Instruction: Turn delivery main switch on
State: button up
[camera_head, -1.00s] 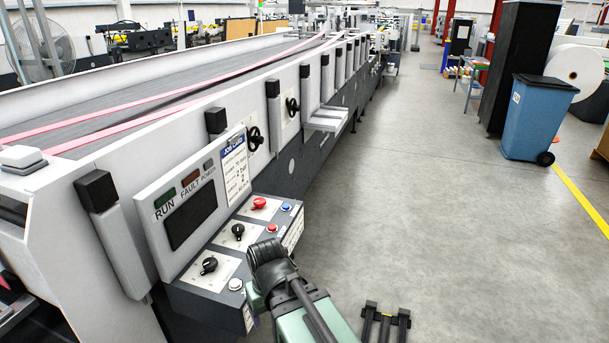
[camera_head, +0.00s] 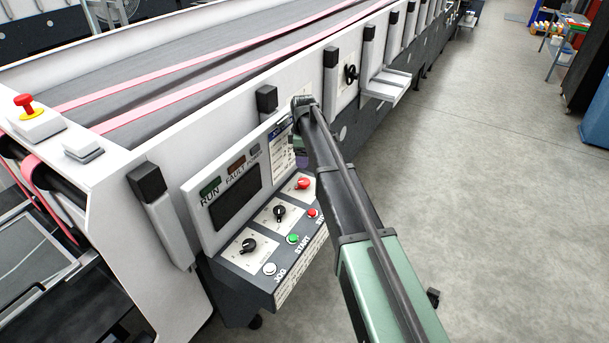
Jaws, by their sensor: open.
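The control panel (camera_head: 228,267) stands at the machine's side, left of my arm. It carries two black rotary switches, an upper one (camera_head: 279,212) and a lower one (camera_head: 249,245). Their small labels are too small to read, so I cannot tell which is the delivery main switch. Above them is a dark screen (camera_head: 236,209) with RUN, FAULT and POWER lamps that look unlit. My arm reaches up from the lower right past the panel's right side.
A red mushroom button (camera_head: 303,183), a red button (camera_head: 312,213), a green START button (camera_head: 293,238) and a white JOG button (camera_head: 269,268) sit near the switches. A partly covered job card (camera_head: 281,150) hangs above. Clear floor (camera_head: 480,180) lies right. A small dark object (camera_head: 433,297) shows beside my arm.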

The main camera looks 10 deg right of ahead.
aim_at(304, 181)
notch_tip(304, 181, down, 11)
jog(key=b, duration=1.1)
jog(key=shift+f, duration=0.1)
jog(key=shift+s, duration=0.1)
jog(key=shift+r, duration=0.2)
jog(key=c, duration=0.9)
